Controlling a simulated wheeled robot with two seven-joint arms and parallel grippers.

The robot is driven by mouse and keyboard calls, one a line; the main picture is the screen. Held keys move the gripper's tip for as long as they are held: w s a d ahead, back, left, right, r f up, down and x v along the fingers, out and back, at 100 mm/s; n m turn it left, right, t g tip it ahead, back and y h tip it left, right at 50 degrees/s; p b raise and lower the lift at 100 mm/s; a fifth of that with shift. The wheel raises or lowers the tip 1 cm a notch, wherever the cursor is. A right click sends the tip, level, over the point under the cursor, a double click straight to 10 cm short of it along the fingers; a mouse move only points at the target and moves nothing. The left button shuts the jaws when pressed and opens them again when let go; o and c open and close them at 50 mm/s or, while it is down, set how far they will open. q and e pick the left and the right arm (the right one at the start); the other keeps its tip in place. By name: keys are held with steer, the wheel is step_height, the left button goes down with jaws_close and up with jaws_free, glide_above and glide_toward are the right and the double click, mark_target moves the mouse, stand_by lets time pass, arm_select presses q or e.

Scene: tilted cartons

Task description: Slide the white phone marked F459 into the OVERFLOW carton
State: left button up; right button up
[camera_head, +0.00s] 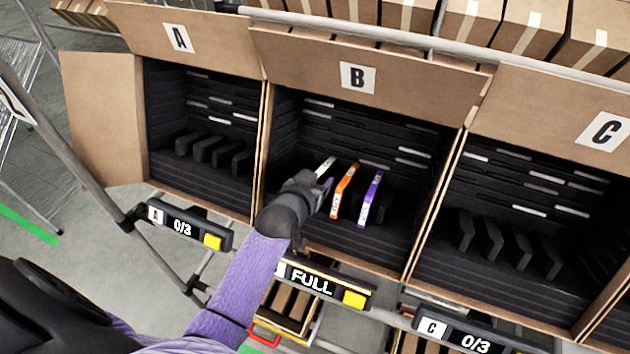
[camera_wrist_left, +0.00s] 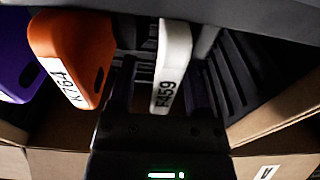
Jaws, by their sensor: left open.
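The white phone (camera_head: 325,167) stands in a slot of carton B (camera_head: 357,77). In the left wrist view the white phone (camera_wrist_left: 173,60) shows its F459 label towards me. My left gripper (camera_head: 322,186) reaches into carton B at the white phone. In the wrist view the gripper (camera_wrist_left: 160,92) is open, with its dark fingers on either side of the phone's near edge; I cannot tell whether either touches it. No carton in view reads OVERFLOW. My right gripper is not in view.
An orange phone (camera_head: 344,191), marked K764 in the wrist view, and a purple phone (camera_head: 370,198) stand beside the white one. Carton B's display (camera_head: 312,281) reads FULL. Carton A (camera_head: 180,38) and carton C (camera_head: 607,131) hold no phones; their displays read 0/3.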

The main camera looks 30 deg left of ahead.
arm_select(q)
jaws_close()
stand_by(0.6)
steer(key=shift+s+r+p, duration=0.9)
steer(key=shift+s+p, duration=0.2)
steer(key=shift+p, duration=0.75)
steer(key=r+p+v, duration=0.1)
steer(key=p+v, duration=1.1)
steer(key=v, duration=0.1)
steer(key=shift+w+r, duration=0.2)
steer(key=shift+w, duration=0.05)
